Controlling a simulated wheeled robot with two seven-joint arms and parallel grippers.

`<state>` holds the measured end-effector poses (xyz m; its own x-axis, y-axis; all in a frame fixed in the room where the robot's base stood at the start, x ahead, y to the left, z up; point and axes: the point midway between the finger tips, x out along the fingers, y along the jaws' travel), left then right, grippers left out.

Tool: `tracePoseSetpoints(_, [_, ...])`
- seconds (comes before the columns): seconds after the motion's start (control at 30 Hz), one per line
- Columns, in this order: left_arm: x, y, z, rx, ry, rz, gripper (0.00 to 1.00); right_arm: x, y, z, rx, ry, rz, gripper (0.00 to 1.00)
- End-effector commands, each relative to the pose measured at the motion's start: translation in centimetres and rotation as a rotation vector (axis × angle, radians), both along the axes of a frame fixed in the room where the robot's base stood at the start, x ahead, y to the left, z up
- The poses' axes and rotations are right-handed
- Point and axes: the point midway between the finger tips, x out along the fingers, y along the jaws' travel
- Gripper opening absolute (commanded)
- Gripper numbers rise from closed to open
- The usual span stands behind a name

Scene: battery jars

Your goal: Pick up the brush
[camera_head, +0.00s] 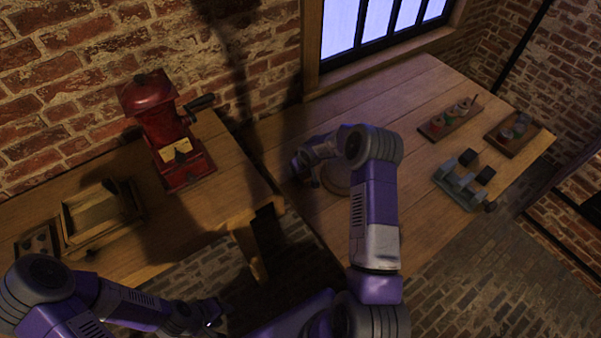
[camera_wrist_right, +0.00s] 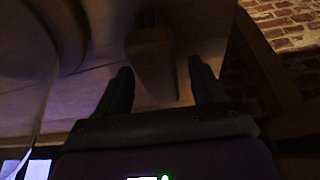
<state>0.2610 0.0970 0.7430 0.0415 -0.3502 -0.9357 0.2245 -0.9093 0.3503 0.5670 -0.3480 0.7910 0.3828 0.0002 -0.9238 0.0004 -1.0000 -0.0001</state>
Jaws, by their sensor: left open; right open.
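In the right wrist view, a brown, tapered wooden piece (camera_wrist_right: 152,62), which looks like the brush handle, lies on the table between and just beyond the fingers of my right gripper (camera_wrist_right: 163,80). The fingers are apart, with nothing gripped. The view is dark, and I cannot make out any bristles. In the head view, my right arm reaches to a round wooden object (camera_head: 337,180) on the right table; the arm hides much of that spot. My left gripper (camera_head: 210,318) is open and empty, low in the head view, in front of the left table.
A red grinder (camera_head: 165,130) with a crank and a wooden tray (camera_head: 98,215) stand on the left table. Small jars on a board (camera_head: 448,118), another board (camera_head: 513,135) and a blue-grey rack (camera_head: 462,183) are on the right table (camera_head: 395,95). The table's middle back is clear.

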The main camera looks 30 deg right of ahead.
Motion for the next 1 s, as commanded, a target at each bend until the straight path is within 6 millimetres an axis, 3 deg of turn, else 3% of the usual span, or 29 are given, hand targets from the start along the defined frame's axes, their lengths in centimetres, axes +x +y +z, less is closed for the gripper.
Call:
tracePoseSetpoints(0.67, [0.0,0.0,-0.61,0.0,0.0,0.0,0.43,0.0,0.02,-0.36,0.0,0.0,0.001,0.67])
tracePoseSetpoints(1.0, [-0.01,0.0,-0.61,0.0,0.0,0.0,0.43,0.0,0.01,-0.36,0.0,0.0,0.001,0.14])
